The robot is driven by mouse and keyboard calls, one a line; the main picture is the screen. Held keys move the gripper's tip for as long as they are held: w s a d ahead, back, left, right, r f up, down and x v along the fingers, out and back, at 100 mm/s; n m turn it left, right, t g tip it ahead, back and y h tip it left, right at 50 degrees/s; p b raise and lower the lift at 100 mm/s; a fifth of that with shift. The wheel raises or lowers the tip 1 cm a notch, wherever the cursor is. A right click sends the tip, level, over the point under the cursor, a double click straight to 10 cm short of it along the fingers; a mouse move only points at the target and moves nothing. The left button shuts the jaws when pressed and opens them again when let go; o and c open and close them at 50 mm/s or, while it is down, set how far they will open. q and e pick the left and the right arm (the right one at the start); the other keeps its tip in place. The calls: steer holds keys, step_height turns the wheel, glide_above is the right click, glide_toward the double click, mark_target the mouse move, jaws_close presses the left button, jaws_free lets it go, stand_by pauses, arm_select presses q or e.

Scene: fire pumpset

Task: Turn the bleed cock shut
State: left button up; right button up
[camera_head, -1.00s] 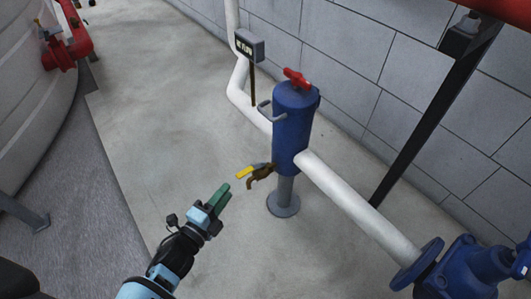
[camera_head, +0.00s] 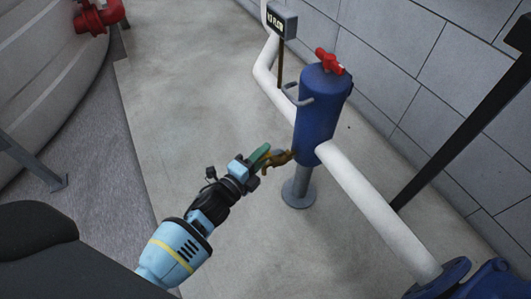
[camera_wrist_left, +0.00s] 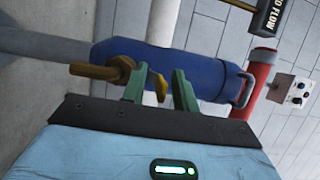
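The bleed cock (camera_head: 279,158) is a brass fitting low on the side of a blue upright cylinder (camera_head: 320,110). In the left wrist view the brass body of the cock (camera_wrist_left: 103,70) sits left of the fingers, and its yellow lever (camera_wrist_left: 160,86) shows between them. My left gripper (camera_head: 262,157) has green fingers and is at the cock. In the left wrist view the fingers of this gripper (camera_wrist_left: 158,88) stand apart on either side of the lever, with a visible gap. In the head view the fingers hide most of the lever. My right gripper is not in view.
A white pipe (camera_head: 375,205) runs right to blue pump parts (camera_head: 478,282). A flow sign (camera_head: 281,21) stands behind.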

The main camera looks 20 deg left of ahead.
arm_select(q)
steer(key=shift+w+d, duration=0.15)
steer(key=shift+w, duration=0.55)
jaws_close()
steer(key=shift+r, duration=0.1)
